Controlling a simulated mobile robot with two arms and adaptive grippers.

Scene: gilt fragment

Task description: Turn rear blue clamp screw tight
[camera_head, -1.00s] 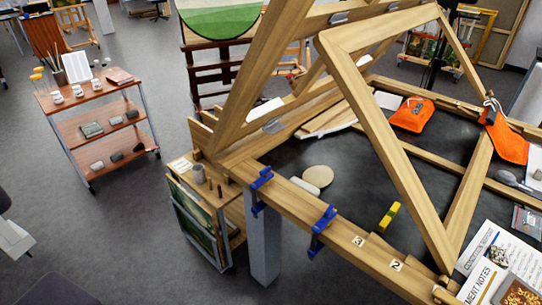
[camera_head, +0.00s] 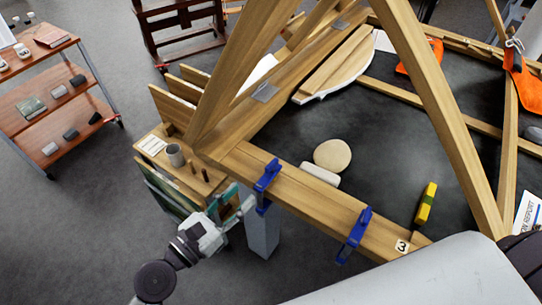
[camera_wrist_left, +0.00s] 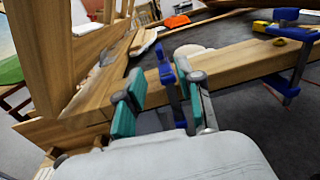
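Two blue clamps grip the wooden front beam (camera_head: 310,195). The left one in the head view (camera_head: 266,178), farther along the beam, has my left gripper (camera_head: 231,204) beside its lower end. The other blue clamp (camera_head: 354,235) sits farther right. In the left wrist view the first clamp (camera_wrist_left: 168,70) stands at the right finger, and my left gripper (camera_wrist_left: 155,95) has its two teal-padded fingers apart. I cannot tell whether they touch the clamp; its lower screw is mostly hidden. The second clamp also shows in the wrist view (camera_wrist_left: 289,52). My right gripper is not in view.
A yellow tool (camera_head: 427,203), a round cream disc (camera_head: 332,155) and a pale block (camera_head: 320,173) lie on the dark surface behind the beam. A small side stand with a grey cup (camera_head: 175,155) is left of my gripper. Large wooden bars slant overhead.

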